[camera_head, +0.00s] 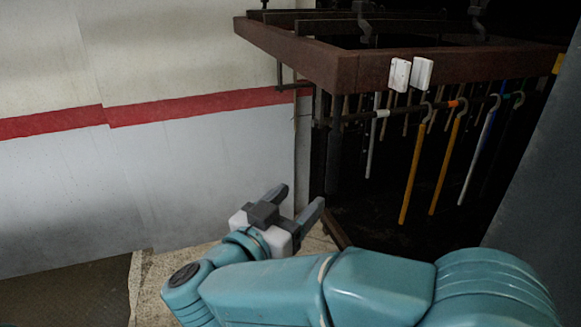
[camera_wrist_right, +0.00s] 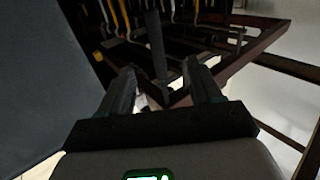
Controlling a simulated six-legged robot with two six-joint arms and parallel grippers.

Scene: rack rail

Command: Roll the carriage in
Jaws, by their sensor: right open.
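A rusty brown rack frame (camera_head: 335,68) stands at the upper right of the head view. A dark rail (camera_head: 440,103) runs below it, with several hooked rods hanging from it, yellow (camera_head: 412,180) and pale. I cannot tell which part is the carriage. My right gripper (camera_head: 294,203) is open and empty, in front of and below the rack's left corner. In the wrist view, its fingers (camera_wrist_right: 160,85) are spread, and a dark upright bar (camera_wrist_right: 156,45) shows between them, apparently beyond the tips. My left gripper is not in view.
Two small white blocks (camera_head: 410,73) sit on the rack's front beam. A white wall with a red stripe (camera_head: 50,122) is at the left. A grey panel (camera_head: 540,170) closes off the right. Bare floor (camera_head: 155,280) shows beside my right arm.

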